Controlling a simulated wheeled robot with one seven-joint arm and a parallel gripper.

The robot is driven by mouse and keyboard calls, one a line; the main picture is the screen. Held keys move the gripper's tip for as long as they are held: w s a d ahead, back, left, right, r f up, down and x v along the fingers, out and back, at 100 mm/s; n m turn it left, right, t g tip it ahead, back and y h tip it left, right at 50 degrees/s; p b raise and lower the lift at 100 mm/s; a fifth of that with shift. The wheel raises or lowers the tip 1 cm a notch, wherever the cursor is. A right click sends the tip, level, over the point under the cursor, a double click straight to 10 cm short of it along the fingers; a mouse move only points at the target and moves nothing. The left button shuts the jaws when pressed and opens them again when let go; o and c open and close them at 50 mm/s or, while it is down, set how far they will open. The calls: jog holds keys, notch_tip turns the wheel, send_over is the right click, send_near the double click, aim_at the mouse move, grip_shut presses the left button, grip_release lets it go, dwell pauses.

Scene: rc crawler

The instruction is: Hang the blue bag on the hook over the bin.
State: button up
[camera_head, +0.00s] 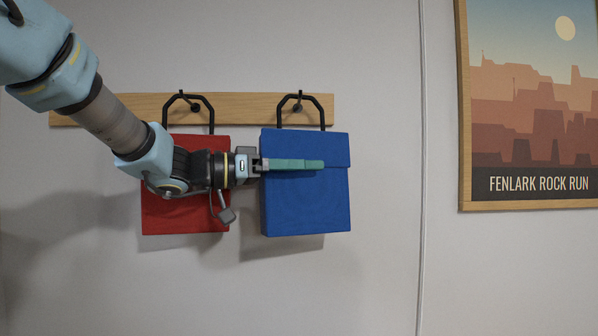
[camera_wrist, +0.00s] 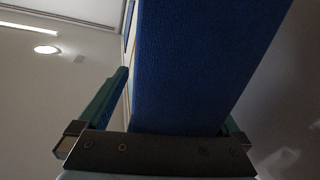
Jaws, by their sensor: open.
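The blue bag (camera_head: 306,205) hangs upright by its black handle on the right hook (camera_head: 298,106) of a wooden rail. My gripper (camera_head: 318,165) reaches in from the left, with one green finger lying across the bag's front. In the wrist view, the blue bag (camera_wrist: 195,65) stands between the two open fingers of my gripper (camera_wrist: 170,105). A gap shows between the left finger and the bag; I cannot tell whether the right finger touches it. The other finger is hidden in the head view. No bin is in view.
A red bag (camera_head: 185,215) hangs on the left hook (camera_head: 194,107), partly behind my arm. The wooden rail (camera_head: 85,108) is fixed to a pale wall. A framed poster (camera_head: 530,110) hangs at the right. The wall below the bags is clear.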

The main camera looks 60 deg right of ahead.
jog(key=b+v, duration=0.4)
jog(key=v, duration=0.6)
jog(key=shift+w+a, duration=0.2)
jog(key=shift+a, duration=0.15)
